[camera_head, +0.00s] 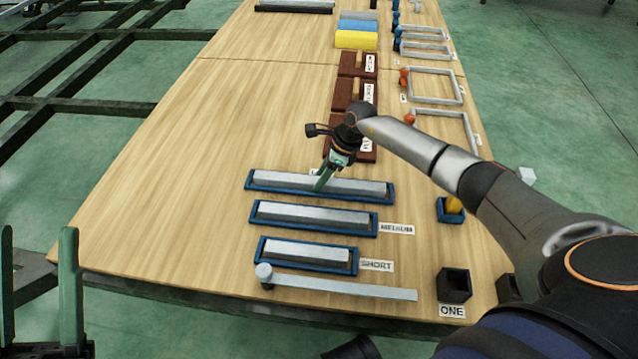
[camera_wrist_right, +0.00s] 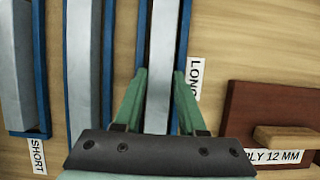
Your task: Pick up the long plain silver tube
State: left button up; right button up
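The long silver tube (camera_head: 350,188) lies in the farthest of three blue trays on the wooden table. In the right wrist view the tube (camera_wrist_right: 163,50) runs between my green fingertips, beside the label LONG. My right gripper (camera_head: 323,181) is over this tray, toward the tube's middle. In the wrist view my right gripper (camera_wrist_right: 160,74) is open, one finger on each side of the tube; I cannot tell whether they touch it. My left gripper (camera_head: 38,245) is open and empty at the lower left, off the table.
A medium tube (camera_head: 310,215) and a short tube (camera_head: 305,251) lie in nearer blue trays. A silver bar with a round end (camera_head: 340,287) lies at the front. Brown blocks (camera_head: 352,93) stand behind the long tray. The table's left side (camera_head: 190,150) is clear.

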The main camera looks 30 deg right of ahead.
grip_shut()
dwell(0.9)
